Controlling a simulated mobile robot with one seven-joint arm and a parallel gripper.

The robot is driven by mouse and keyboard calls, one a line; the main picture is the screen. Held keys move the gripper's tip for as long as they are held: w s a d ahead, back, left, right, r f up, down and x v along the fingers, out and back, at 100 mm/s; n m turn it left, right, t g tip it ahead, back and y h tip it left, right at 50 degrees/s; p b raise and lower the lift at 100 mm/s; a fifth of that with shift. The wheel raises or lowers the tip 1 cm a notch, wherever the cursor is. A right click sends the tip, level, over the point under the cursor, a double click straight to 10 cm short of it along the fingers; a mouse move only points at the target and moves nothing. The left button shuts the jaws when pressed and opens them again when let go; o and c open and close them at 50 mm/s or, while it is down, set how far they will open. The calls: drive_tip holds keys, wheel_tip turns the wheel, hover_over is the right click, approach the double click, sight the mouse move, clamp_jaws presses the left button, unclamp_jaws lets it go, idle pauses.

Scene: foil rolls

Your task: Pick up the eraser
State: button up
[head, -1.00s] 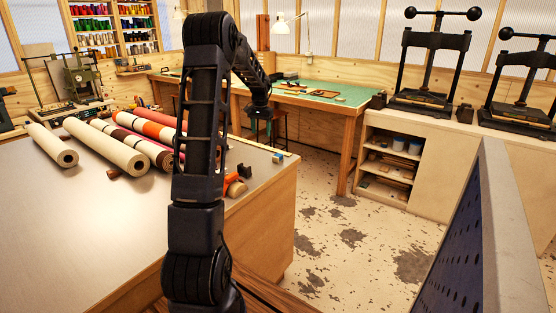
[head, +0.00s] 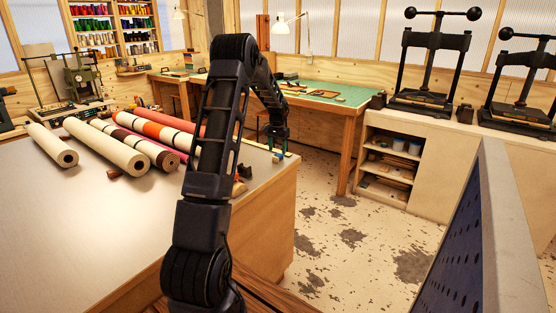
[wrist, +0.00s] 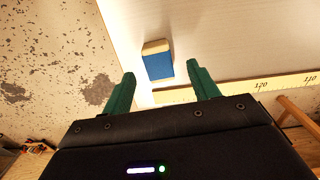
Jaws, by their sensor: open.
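The eraser (wrist: 158,62), a small block with a blue part and a cream end, lies on the pale tabletop near its edge in the wrist view. In the head view it is a tiny blue spot (head: 276,158) at the table's far right corner, partly hidden by my gripper. My gripper (wrist: 161,73) is open, its two green fingers apart and empty. The eraser appears just beyond the fingertips, between their lines. In the head view my gripper (head: 277,141) points down above that corner.
A yellow ruler (wrist: 285,85) lies along the table edge beside the right finger. Several foil rolls (head: 110,146) lie on the table (head: 75,225) at the left. Small dark blocks (head: 242,172) sit near my arm. Speckled floor (head: 350,240) lies beyond the edge.

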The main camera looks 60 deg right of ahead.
sight(278, 155)
drive_tip(key=shift+s+d+f, duration=0.1)
drive_tip(key=shift+d+f, duration=0.05)
drive_tip(key=shift+f, duration=2.2)
drive_tip(key=c, duration=1.1)
